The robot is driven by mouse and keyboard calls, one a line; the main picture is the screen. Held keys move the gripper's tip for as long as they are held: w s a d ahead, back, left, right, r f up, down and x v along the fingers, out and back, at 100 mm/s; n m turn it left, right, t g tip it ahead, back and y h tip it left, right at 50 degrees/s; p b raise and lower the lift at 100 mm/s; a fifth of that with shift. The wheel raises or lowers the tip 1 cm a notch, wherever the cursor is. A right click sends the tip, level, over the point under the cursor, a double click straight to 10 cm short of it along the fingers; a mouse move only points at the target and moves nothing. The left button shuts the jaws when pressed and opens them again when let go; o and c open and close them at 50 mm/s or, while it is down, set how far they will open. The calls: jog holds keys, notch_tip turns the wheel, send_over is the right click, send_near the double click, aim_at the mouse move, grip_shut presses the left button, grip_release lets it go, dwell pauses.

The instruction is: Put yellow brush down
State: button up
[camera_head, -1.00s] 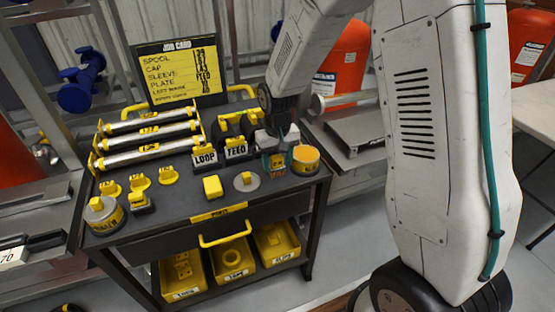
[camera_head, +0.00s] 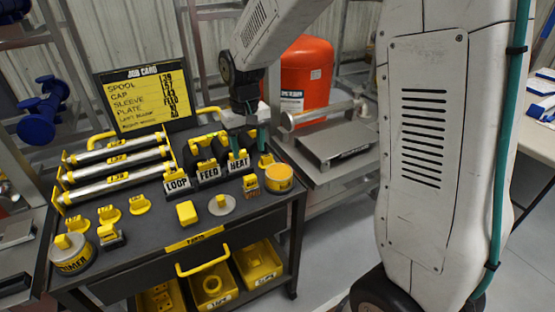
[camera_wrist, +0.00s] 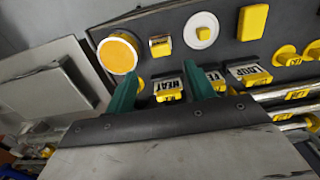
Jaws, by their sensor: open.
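The yellow brush (camera_head: 250,184) stands on the dark cart top near its right edge, left of the round orange-topped tin (camera_head: 279,178). It also shows in the wrist view (camera_wrist: 160,46), beyond my fingertips and apart from them. My gripper (camera_head: 248,144) is open and empty, with teal fingers. It hovers above the back right of the cart, over the block labelled HEAT (camera_head: 238,163). In the wrist view my gripper (camera_wrist: 160,84) has that block showing between its fingers (camera_wrist: 168,88). The brush's underside is hidden.
FEED (camera_head: 208,173) and LOOP (camera_head: 177,184) blocks stand left of HEAT. A yellow block (camera_head: 187,212) and a pale disc (camera_head: 222,205) lie in front. Silver rollers (camera_head: 115,160) and the job card board (camera_head: 146,98) are behind left. An orange drum (camera_head: 306,70) stands behind right.

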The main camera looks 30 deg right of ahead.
jog(key=s+d+r, duration=0.1)
jog(key=s+r, duration=0.2)
jog(key=s, duration=0.7)
jog(key=s+d+r, duration=0.1)
jog(key=s+r, duration=0.3)
jog(key=s, duration=0.5)
jog(key=s+d+r+t, duration=0.1)
jog(key=s+r, duration=0.3)
jog(key=s, duration=0.6)
jog(key=shift+s, duration=0.3)
